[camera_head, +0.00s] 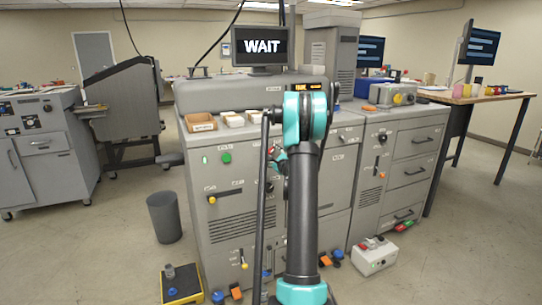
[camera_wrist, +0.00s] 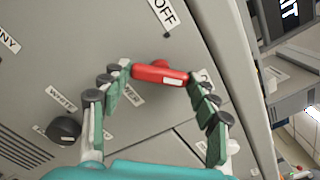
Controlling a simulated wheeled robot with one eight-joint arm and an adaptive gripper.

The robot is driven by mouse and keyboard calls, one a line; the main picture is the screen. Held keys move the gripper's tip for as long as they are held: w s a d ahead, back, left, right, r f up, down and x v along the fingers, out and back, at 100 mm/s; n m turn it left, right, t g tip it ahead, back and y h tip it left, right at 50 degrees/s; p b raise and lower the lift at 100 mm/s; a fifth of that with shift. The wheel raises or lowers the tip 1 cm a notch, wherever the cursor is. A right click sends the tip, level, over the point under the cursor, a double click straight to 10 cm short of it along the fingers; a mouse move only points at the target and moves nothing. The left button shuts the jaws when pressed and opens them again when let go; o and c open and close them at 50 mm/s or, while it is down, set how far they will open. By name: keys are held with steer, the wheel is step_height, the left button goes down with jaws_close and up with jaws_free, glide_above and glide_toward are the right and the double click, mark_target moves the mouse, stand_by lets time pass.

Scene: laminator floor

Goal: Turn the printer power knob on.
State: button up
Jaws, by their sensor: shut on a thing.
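The red knob (camera_wrist: 160,75) sits on the grey printer panel (camera_wrist: 190,25) in the wrist view, its bar lying nearly crosswise in the picture.
A black knob (camera_wrist: 65,130) lies to the lower left near a WHITE label. A monitor reading WAIT (camera_head: 262,46) stands atop the printer. A bin (camera_head: 165,217), a yellow-edged step (camera_head: 182,284) and a grey box (camera_head: 374,255) stand on the floor.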

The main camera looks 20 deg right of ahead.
steer(key=o, duration=1.2)
steer(key=shift+c, duration=0.2)
steer(key=shift+s, duration=0.1)
steer(key=s, duration=1.1)
steer(key=shift+s+d, duration=0.25)
steer(key=shift+s, duration=0.15)
steer(key=shift+a, duration=0.1)
